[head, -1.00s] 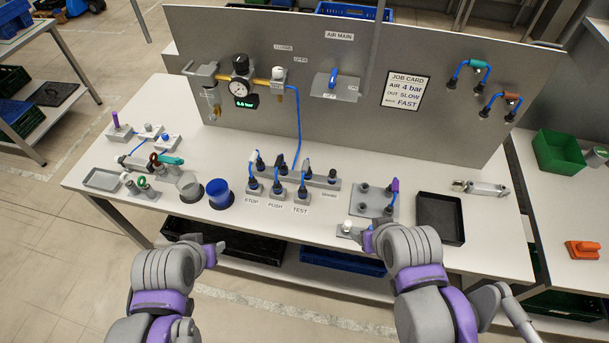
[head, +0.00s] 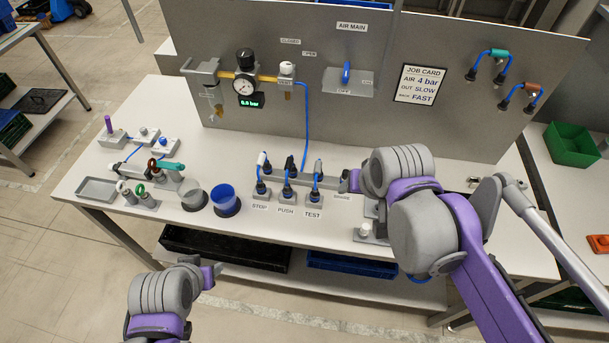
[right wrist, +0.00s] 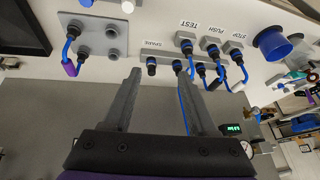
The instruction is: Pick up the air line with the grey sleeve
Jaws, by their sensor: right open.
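The air line with the grey sleeve (head: 318,168) is a short blue line that stands at the TEST socket. It runs between the TEST block (head: 315,198) and the grey manifold (head: 331,177). My right gripper (head: 347,181) is just right of it, over the manifold's right end and close to the SPARE label. In the right wrist view my right gripper (right wrist: 160,76) is open, with nothing between its fingers. The TEST socket (right wrist: 187,44) shows beyond its fingertips; the sleeve itself is not clear there. My left gripper (head: 213,273) hangs in front of the table, its jaws unclear.
Lines with a white sleeve (head: 262,159) and a dark sleeve (head: 290,164) stand close by at STOP and PUSH. A blue cup (head: 224,199) is to their left. The upright grey panel (head: 430,125) rises behind. A purple-sleeved line (right wrist: 69,68) is at a grey plate.

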